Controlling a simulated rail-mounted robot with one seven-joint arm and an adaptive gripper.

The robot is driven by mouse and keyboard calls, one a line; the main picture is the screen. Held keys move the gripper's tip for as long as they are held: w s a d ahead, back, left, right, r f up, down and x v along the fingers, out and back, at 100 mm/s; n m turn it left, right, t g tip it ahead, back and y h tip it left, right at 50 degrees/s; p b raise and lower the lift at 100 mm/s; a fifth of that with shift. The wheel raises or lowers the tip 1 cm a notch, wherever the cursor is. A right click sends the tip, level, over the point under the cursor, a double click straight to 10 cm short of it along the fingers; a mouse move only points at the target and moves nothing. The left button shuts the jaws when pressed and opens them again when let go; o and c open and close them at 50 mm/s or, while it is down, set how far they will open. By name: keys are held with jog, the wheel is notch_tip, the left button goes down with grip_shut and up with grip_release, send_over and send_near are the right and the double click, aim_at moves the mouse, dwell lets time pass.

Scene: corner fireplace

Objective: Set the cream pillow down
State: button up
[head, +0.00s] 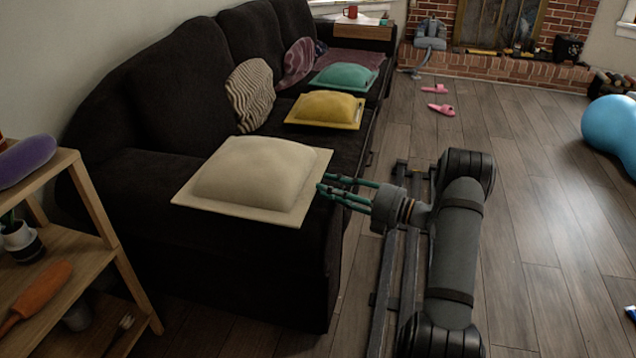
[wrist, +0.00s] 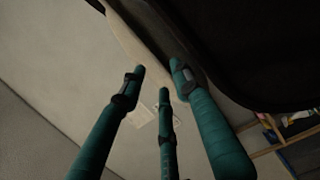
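The cream pillow (head: 255,173), pale with a flat rim, is level at the near end of the dark sofa (head: 150,110). It covers part of the near arm and seems a little above the sofa, though the gap underneath is hidden. My gripper (head: 322,183) is at its right edge, reaching in from the right. In the wrist view, a cream strip of the pillow (wrist: 128,38) runs between the teal fingertips (wrist: 157,70), which appear shut on the rim.
A yellow pillow (head: 325,109), a green pillow (head: 344,77) and a striped cushion (head: 250,95) are farther along the sofa. A wooden shelf (head: 75,235) stands at the left. Pink slippers (head: 440,108) and a blue ball (head: 610,130) are on the floor.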

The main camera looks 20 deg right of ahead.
aim_at(304, 179)
jog(key=p+v, duration=0.1)
jog(key=v, duration=0.6)
jog(key=shift+s+d, duration=0.2)
jog(key=shift+d, duration=0.1)
jog(key=b+x, duration=0.2)
jog(key=x, duration=1)
jog(key=shift+a+f, duration=0.1)
jog(key=shift+a, duration=0.05)
jog(key=shift+s, duration=0.1)
